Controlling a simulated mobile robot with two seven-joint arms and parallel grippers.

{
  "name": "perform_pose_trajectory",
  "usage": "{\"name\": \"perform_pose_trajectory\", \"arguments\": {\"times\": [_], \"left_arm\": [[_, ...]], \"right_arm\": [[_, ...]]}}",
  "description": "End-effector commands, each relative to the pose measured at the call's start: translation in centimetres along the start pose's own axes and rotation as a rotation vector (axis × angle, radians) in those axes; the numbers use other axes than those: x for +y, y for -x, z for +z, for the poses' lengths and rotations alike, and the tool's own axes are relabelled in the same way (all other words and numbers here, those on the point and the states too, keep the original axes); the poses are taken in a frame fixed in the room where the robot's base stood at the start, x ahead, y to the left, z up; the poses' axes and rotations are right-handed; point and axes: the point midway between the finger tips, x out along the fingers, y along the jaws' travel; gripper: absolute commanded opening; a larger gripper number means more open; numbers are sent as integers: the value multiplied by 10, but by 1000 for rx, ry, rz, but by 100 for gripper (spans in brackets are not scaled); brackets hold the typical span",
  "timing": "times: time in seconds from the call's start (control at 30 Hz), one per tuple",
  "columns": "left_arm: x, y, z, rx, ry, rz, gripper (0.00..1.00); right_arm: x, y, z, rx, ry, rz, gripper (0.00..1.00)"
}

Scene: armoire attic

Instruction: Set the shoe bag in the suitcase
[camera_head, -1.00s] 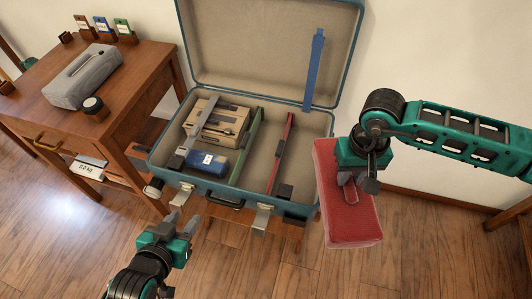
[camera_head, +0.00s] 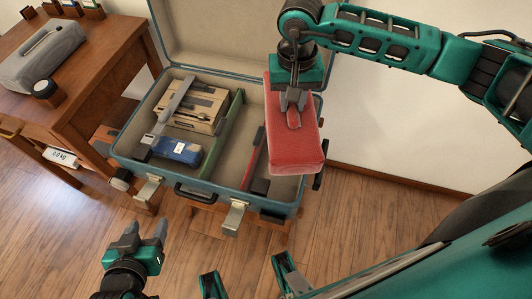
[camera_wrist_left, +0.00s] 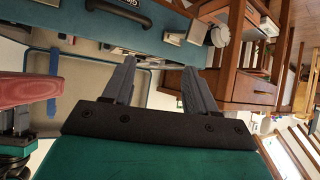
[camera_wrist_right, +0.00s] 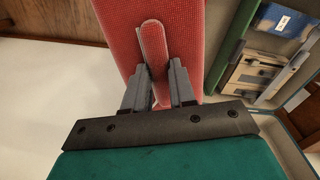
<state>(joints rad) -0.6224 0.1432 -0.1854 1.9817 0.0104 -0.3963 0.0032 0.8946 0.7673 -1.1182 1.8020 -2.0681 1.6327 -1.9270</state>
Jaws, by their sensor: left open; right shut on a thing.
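The shoe bag is a red, padded, box-like bag (camera_head: 305,150) with a strap on top. My right gripper (camera_head: 293,105) is shut on its strap, also seen in the right wrist view (camera_wrist_right: 157,75). The bag hangs above the right end of the open suitcase (camera_head: 205,40), covering part of the right compartment and overlapping the rim in the picture. Its height above the suitcase is hard to tell. My left gripper (camera_head: 146,228) is open and empty, in front of the suitcase and low left.
A green divider (camera_head: 222,138) and a red divider (camera_head: 254,155) split the suitcase. The left part holds a beige box (camera_head: 187,110) and a blue pouch (camera_head: 178,150). A wooden desk (camera_head: 85,98) with a grey bag (camera_head: 42,57) stands left.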

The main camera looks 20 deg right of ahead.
Motion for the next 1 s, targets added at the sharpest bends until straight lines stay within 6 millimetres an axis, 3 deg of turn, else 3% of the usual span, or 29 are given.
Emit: {"name": "perform_pose_trajectory", "arguments": {"times": [0.03, 0.2, 0.4, 0.5, 1.0], "left_arm": [[2, -15, 14, 10, 2, 7, 57], [9, -32, 20, 28, 6, 25, 57], [12, -40, 22, 32, 2, 38, 57], [12, -40, 20, 39, 0, 38, 57], [11, -54, 43, 34, -2, 39, 57]], "right_arm": [[-1, -12, -9, 3, -57, -5, 0], [3, -6, -29, -9, -223, -10, 0], [7, 2, -38, -23, -326, -15, 0], [8, -4, -39, -28, -343, -15, 0], [6, -124, -35, -31, -344, -14, 0]]}}
